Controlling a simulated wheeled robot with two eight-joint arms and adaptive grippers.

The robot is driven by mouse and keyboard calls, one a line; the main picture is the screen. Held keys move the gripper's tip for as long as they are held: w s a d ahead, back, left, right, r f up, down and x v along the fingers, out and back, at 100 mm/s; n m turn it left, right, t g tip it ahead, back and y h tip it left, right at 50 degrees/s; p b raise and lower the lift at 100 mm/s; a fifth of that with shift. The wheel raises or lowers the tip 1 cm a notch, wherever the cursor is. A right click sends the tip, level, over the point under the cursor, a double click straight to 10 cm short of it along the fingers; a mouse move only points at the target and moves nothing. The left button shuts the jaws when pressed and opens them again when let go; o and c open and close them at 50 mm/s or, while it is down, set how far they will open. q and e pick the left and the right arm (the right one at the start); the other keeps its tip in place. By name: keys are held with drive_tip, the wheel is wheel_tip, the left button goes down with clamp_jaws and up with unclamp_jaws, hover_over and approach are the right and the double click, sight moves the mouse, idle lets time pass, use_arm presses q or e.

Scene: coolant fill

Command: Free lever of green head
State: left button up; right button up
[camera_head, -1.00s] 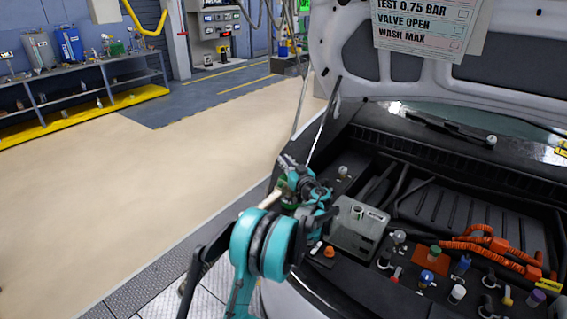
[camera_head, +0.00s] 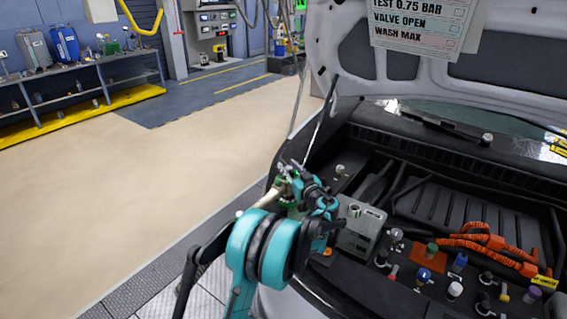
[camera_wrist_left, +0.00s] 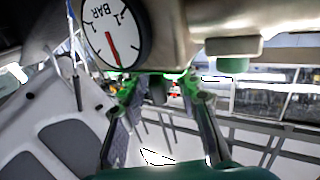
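The green head (camera_head: 288,199) is at the front left corner of the engine bay, partly hidden by my left arm. A pale metal pipe runs from it to the lower left. In the left wrist view a large metal body fills the top, with a round BAR gauge (camera_wrist_left: 116,33) on its left and green parts (camera_wrist_left: 232,65) beneath it. I cannot tell for sure which part is the lever. My left gripper (camera_wrist_left: 162,88) has its two fingers spread apart just below the metal body, with a small dark part between their tips. Contact is unclear. My right gripper is out of view.
A grey box (camera_head: 361,228) stands just right of my left gripper. Several coloured caps and orange hoses (camera_head: 490,245) fill the bay further right. The raised hood (camera_head: 345,60) with a hanging sign (camera_head: 420,25) is above. The floor (camera_head: 130,190) at left is clear.

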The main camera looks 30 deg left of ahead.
sight(293, 173)
use_arm(q)
drive_tip(key=v, duration=0.6)
drive_tip(key=shift+s+d, duration=0.25)
drive_tip(key=shift+d, duration=0.05)
